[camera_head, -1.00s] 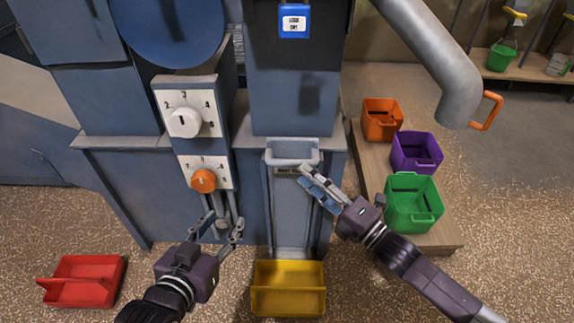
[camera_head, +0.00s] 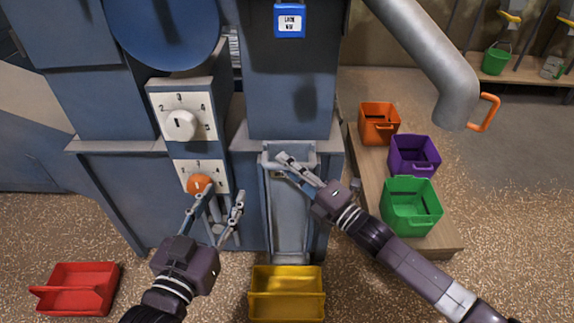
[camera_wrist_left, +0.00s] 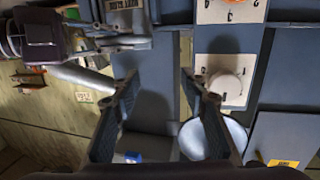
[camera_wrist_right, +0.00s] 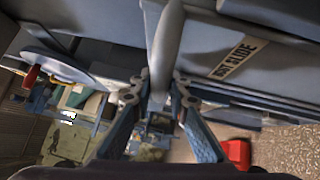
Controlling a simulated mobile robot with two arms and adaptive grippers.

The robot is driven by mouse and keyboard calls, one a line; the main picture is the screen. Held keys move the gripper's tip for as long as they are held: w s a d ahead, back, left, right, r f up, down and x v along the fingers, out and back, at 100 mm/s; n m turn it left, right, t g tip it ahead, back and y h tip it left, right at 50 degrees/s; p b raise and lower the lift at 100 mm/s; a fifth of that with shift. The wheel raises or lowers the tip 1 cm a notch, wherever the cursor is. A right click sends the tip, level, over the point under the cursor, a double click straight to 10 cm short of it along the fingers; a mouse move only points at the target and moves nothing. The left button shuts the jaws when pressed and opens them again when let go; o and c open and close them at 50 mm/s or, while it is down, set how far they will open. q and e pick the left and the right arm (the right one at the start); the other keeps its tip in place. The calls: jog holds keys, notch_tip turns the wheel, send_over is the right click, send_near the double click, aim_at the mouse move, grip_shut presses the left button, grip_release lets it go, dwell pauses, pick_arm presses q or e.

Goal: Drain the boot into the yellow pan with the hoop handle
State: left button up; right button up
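The yellow pan (camera_head: 287,281) with a bar-like handle across it sits on the floor under the boot's front. The boot's slide (camera_head: 290,215) is a pale upright panel in a frame, with a grey bar at its top. My right gripper (camera_head: 277,163) is at that bar. In the right wrist view its fingers lie either side of the grey bar (camera_wrist_right: 165,45), apart from each other; contact is unclear. The label (camera_wrist_right: 238,56) there reads "BOOT SLIDE". My left gripper (camera_head: 225,192) is open and empty, just below and right of the orange knob (camera_head: 200,184).
A red pan (camera_head: 75,289) is on the floor at left. Orange (camera_head: 379,122), purple (camera_head: 414,155) and green (camera_head: 411,206) bins stand on a low wooden platform at right. A grey spout (camera_head: 440,75) hangs above. A white knob (camera_head: 181,125) is above the orange one.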

grip_shut()
jog(key=shift+w+r+p, duration=0.1)
jog(key=shift+r+p, duration=0.7)
jog(key=shift+r, duration=0.15)
pick_arm(q)
jog(key=s+a+f+g+y+p, duration=0.1)
jog(key=s+a+f+g, duration=0.15)
jog(key=f, duration=0.35)
jog(key=s+a+f+g+y, duration=0.1)
jog(key=s+f+g, duration=0.25)
jog(key=f, duration=0.25)
pick_arm(e)
jog(key=shift+r, duration=0.85)
jog(key=shift+r+p, duration=0.9)
jog(key=shift+r, duration=0.05)
notch_tip(320, 180, up, 3)
jog(key=shift+f+p, duration=0.2)
jog(key=shift+p, duration=0.95)
pick_arm(q)
jog(key=s+a+f+g+y, duration=0.1)
jog(key=s+a+f+g, duration=0.1)
jog(key=s, duration=0.4)
jog(key=s+a+f+g, duration=0.2)
jog(key=s+g, duration=0.3)
jog(key=s, duration=0.2)
jog(key=shift+s+f+n+y, duration=0.15)
jog(key=shift+f+n+y, duration=0.2)
jog(key=shift+n+y, duration=0.05)
